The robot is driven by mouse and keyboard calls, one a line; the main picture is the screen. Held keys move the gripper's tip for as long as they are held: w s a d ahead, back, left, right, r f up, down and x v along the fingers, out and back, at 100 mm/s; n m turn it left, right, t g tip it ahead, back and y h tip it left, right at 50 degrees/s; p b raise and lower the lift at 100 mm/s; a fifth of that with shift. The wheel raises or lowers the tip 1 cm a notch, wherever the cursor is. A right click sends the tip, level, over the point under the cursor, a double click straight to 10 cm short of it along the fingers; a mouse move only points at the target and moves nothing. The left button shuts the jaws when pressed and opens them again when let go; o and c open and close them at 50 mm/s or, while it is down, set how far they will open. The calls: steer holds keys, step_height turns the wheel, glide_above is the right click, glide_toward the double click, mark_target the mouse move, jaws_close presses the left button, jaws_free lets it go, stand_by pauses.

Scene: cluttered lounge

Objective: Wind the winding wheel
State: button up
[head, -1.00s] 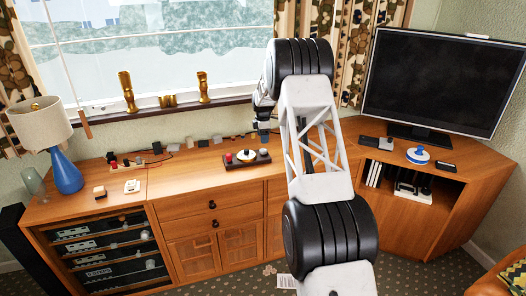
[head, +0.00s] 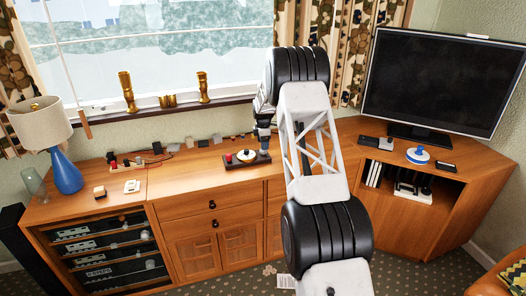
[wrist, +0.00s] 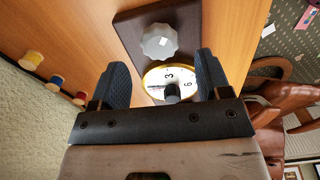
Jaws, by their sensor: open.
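A dark board (head: 235,165) on the wooden cabinet carries a red knob (head: 229,158) and a pale round part. In the wrist view the board (wrist: 127,30) carries a white scalloped knob (wrist: 159,41) and a white numbered dial (wrist: 158,76) with a yellow rim and a dark centre knob (wrist: 172,91). I cannot tell which part is the winding wheel. A blue-and-white round object (head: 418,155) stands on the right cabinet. My gripper (wrist: 162,62) is open and empty, its fingers on either side of the dial in that view. In the head view my gripper (head: 264,140) is at the board's right end.
Several small items and cables line the cabinet's back edge. A blue lamp (head: 66,172) stands at the left, and a television (head: 440,82) at the right. Yellow, blue and red knobs (wrist: 56,80) show in the wrist view. The cabinet top in front of the board is mostly clear.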

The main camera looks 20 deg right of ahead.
mark_target(263, 152)
steer(key=shift+f, duration=2.3)
steer(key=c, duration=0.9)
